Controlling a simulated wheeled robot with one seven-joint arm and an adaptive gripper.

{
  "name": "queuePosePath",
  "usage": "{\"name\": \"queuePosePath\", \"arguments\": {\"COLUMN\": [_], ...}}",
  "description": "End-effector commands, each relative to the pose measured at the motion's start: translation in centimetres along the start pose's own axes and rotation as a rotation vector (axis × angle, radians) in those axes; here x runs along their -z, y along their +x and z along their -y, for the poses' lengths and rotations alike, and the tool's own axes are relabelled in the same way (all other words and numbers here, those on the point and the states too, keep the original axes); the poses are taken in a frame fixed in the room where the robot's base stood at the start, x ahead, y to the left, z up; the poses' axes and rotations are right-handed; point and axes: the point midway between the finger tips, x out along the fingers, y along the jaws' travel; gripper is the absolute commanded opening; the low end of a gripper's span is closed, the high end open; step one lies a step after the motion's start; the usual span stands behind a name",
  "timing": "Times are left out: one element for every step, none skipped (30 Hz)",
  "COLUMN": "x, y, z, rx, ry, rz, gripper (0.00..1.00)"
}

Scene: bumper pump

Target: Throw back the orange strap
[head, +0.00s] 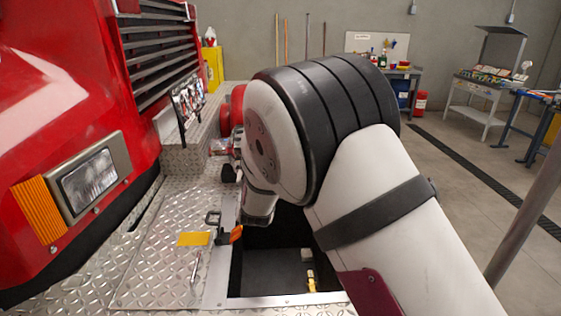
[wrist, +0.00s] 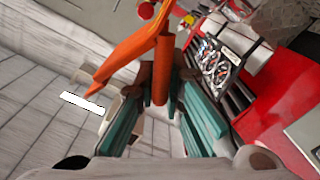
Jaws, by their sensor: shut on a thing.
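The orange strap (wrist: 136,46) shows in the wrist view, rising from between the teal fingers of my gripper (wrist: 163,88) and bending over to the lower left. My gripper is shut on it, and the strap's free end hangs out to the left. In the head view a small orange piece of the strap (head: 236,233) shows at the edge of the open bumper compartment (head: 240,270). My arm hides most of my gripper there and part of the compartment.
The red truck front (head: 60,110) with its headlight and grille stands close on the left. The diamond-plate bumper deck (head: 150,270) carries a yellow label (head: 193,239) and a small latch (head: 213,217). A brass-coloured fitting (head: 311,281) sits inside the compartment.

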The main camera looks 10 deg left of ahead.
Motion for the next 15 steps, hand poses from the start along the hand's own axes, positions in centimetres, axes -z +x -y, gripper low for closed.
{"name": "queuePosePath", "arguments": {"x": [1.4, 2.0, 2.6, 3.1, 3.5, 4.0, 4.4, 4.8, 5.1, 5.3, 5.6, 5.9, 6.1, 6.2, 6.4], "y": [-0.2, -0.2, -0.2, -0.1, -0.1, -0.1, -0.1, -0.1, -0.1, 0.0, 0.0, 0.0, 0.0, 0.0, 0.0], "z": [0.8, 1.4, 2.0, 2.5, 3.0, 3.7, 4.1, 4.5, 5.0, 5.4, 5.7, 6.1, 6.4, 6.7, 7.0], "rx": [0.000, 0.000, 0.000, -0.001, -0.001, 0.000, -0.002, -0.002, -0.002, -0.003, -0.003, -0.003, -0.002, -0.002, -0.002], "ry": [-0.039, -0.063, -0.094, -0.115, -0.135, -0.162, -0.180, -0.198, -0.219, -0.216, -0.215, -0.213, -0.213, -0.213, -0.213], "rz": [-0.005, -0.004, -0.003, -0.005, -0.004, -0.004, -0.003, -0.004, -0.003, -0.003, -0.002, -0.002, -0.002, -0.002, -0.002], "gripper": [0.00, 0.00, 0.00, 0.00, 0.00, 0.00, 0.00, 0.00, 0.00, 0.00, 0.00, 0.00, 0.00, 0.00, 0.00]}}
